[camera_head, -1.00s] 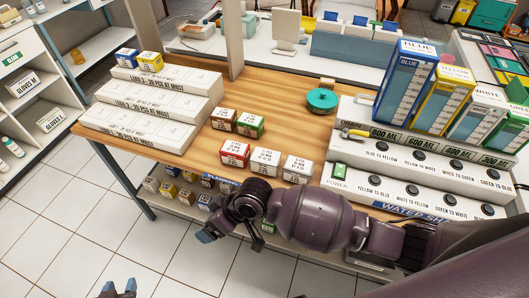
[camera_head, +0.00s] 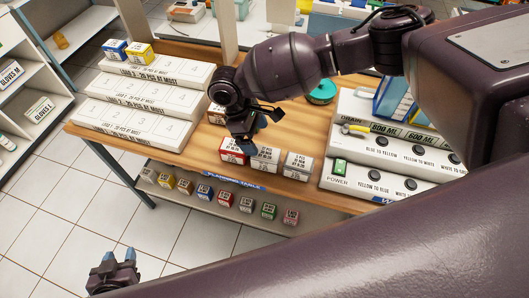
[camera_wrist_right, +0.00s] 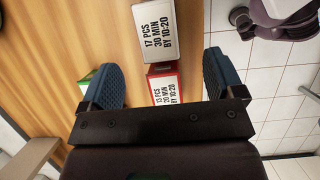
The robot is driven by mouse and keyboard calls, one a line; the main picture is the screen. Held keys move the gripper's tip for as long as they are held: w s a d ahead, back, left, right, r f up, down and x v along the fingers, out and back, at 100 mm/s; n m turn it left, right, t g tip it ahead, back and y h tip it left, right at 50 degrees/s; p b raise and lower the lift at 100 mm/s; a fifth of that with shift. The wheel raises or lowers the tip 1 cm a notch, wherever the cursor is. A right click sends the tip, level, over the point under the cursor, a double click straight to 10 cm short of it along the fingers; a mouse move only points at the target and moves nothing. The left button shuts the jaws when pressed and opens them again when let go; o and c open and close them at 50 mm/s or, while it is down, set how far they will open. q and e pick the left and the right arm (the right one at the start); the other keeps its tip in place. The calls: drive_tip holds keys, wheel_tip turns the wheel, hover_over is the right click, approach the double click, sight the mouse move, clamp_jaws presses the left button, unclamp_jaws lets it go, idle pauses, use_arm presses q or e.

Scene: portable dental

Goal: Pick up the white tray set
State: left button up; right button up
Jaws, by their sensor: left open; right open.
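In the head view, a row of small labelled boxes stands near the table's front edge: a red box (camera_head: 232,156), a pale box (camera_head: 265,158) and another pale box (camera_head: 298,165). I cannot tell for certain which pale one is the white tray set. My right gripper (camera_head: 248,139) is open above the red box and the pale box beside it. In the right wrist view, the red box (camera_wrist_right: 163,84) lies between the open fingers (camera_wrist_right: 160,65), and a white-labelled box (camera_wrist_right: 162,28) lies beyond them. My left gripper (camera_head: 118,264) is open and empty, low at the left.
Stacked white cases (camera_head: 140,104) stand on the table's left. A white unit with black knobs (camera_head: 385,142) stands at the right. A green tape roll (camera_head: 321,91) sits behind. A back-row red box (camera_head: 215,113) is partly hidden by my right arm. Several small boxes line the lower shelf.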

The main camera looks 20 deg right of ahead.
sight(266, 153)
drive_tip(key=x, duration=0.4)
drive_tip(key=shift+d+f, duration=0.1)
drive_tip(key=shift+d, duration=0.1)
drive_tip(key=shift+w+x, duration=0.15)
drive_tip(key=shift+x, duration=1.45)
drive_tip(key=shift+w+x, duration=0.1)
drive_tip(key=shift+x, duration=1.45)
drive_tip(key=shift+a+f, duration=0.1)
drive_tip(key=shift+a, duration=0.05)
drive_tip(key=c, duration=1.1)
